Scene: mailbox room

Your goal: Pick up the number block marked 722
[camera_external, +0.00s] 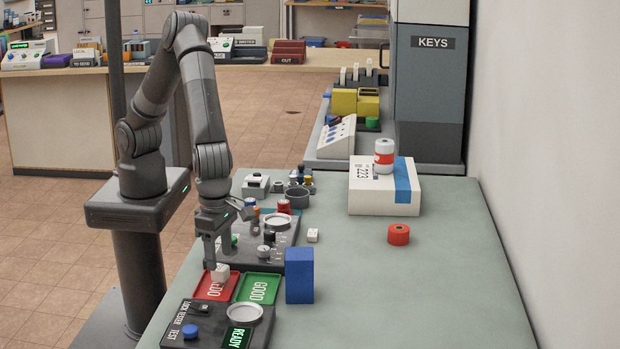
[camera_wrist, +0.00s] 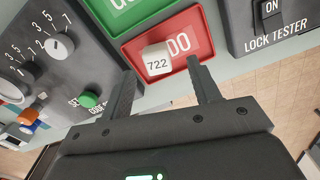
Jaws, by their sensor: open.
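The number block marked 722 (camera_wrist: 158,62) is a small off-white block on the red tray (camera_wrist: 189,30) marked "DO" in the wrist view. In the external view the block (camera_external: 220,272) sits on the red tray (camera_external: 209,291), just below my gripper (camera_external: 217,262). In the wrist view my gripper (camera_wrist: 165,75) is open, and the block shows between and beyond its two fingers. I cannot tell whether a finger touches it. The block's far sides are hidden.
A green tray (camera_external: 259,288) adjoins the red one. A blue block (camera_external: 300,275) stands right of it. The lock tester panel (camera_external: 190,322) lies in front, and a panel with knobs (camera_external: 262,251) behind. Another small white block (camera_external: 313,235) lies on the table. The table's right side is mostly clear.

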